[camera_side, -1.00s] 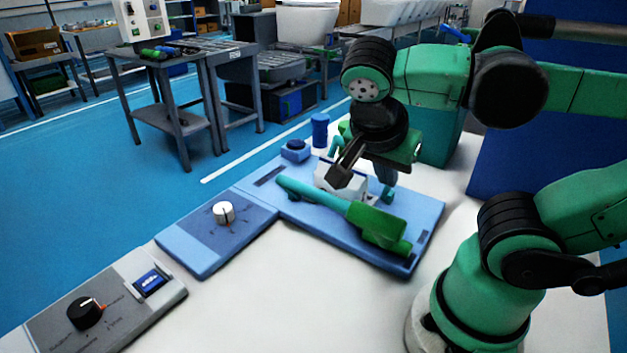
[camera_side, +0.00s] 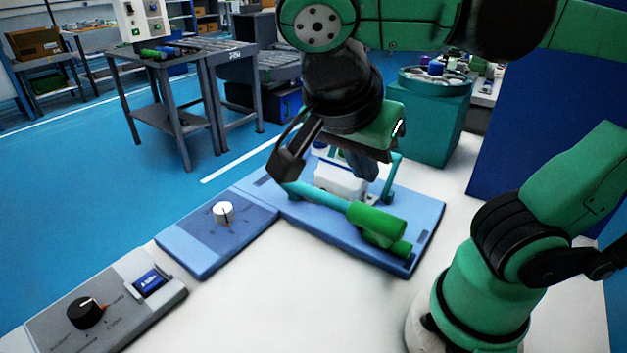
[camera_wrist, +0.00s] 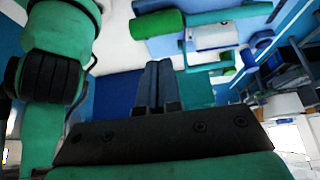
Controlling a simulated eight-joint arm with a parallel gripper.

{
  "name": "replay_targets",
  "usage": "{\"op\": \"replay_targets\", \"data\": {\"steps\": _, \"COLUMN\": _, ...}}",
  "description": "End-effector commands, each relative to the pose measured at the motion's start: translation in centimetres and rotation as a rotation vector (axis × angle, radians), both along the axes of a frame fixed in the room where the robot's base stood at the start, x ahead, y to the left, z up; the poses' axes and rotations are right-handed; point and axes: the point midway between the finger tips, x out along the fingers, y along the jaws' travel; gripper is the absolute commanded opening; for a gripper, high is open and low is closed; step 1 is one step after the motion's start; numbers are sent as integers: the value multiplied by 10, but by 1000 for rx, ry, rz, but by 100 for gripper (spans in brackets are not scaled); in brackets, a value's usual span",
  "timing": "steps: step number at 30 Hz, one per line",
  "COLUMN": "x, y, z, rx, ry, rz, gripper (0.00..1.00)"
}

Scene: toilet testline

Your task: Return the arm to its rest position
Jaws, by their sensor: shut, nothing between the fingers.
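My gripper (camera_side: 364,168) hangs above the blue board in the side view. Its grey fingers are together and empty, partly hidden by my wrist. In the wrist view my gripper (camera_wrist: 157,85) shows both fingers side by side with nothing between them. My arm is bent, with the wrist raised over the back of the board and apart from the white table.
The blue board (camera_side: 425,222) holds a green cylinder tool (camera_side: 377,225) and a white block (camera_side: 338,180). A white knob (camera_side: 223,212) and black dial (camera_side: 85,313) sit front left. A teal stand (camera_side: 432,128) is behind. The middle table is clear.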

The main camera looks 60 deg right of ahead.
Motion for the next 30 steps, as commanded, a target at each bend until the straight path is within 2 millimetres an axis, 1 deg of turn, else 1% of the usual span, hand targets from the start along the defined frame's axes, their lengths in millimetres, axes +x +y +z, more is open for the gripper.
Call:
{"op": "replay_targets", "data": {"steps": 2, "x": 0, "y": 0, "z": -1, "rx": 3, "ry": 2, "rz": 5, "gripper": 0}}
{"op": "replay_targets", "data": {"steps": 5, "x": 4, "y": 0, "z": -7, "rx": 33, "ry": 23, "rz": 59, "gripper": 0}}
{"op": "replay_targets", "data": {"steps": 8, "x": 13, "y": -1, "z": -21, "rx": 106, "ry": 67, "rz": 206, "gripper": 0}}
{"op": "replay_targets", "data": {"steps": 11, "x": 28, "y": -1, "z": -41, "rx": 199, "ry": 96, "rz": 440, "gripper": 0}}
{"op": "replay_targets", "data": {"steps": 12, "x": 35, "y": -2, "z": -49, "rx": 229, "ry": 98, "rz": 549, "gripper": 0}}
{"op": "replay_targets", "data": {"steps": 16, "x": 57, "y": -7, "z": -69, "rx": 263, "ry": 60, "rz": 899, "gripper": 0}}
{"op": "replay_targets", "data": {"steps": 18, "x": 69, "y": -11, "z": -76, "rx": 235, "ry": 24, "rz": 1076, "gripper": 0}}
{"op": "replay_targets", "data": {"steps": 21, "x": 83, "y": -20, "z": -83, "rx": 153, "ry": -26, "rz": 1287, "gripper": 0}}
{"op": "replay_targets", "data": {"steps": 24, "x": 94, "y": -28, "z": -86, "rx": 53, "ry": -58, "rz": 1437, "gripper": 0}}
{"op": "replay_targets", "data": {"steps": 27, "x": 100, "y": -34, "z": -86, "rx": -27, "ry": -73, "rz": 1525, "gripper": 0}}
{"op": "replay_targets", "data": {"steps": 30, "x": 102, "y": -36, "z": -86, "rx": -71, "ry": -76, "rz": 1568, "gripper": 0}}
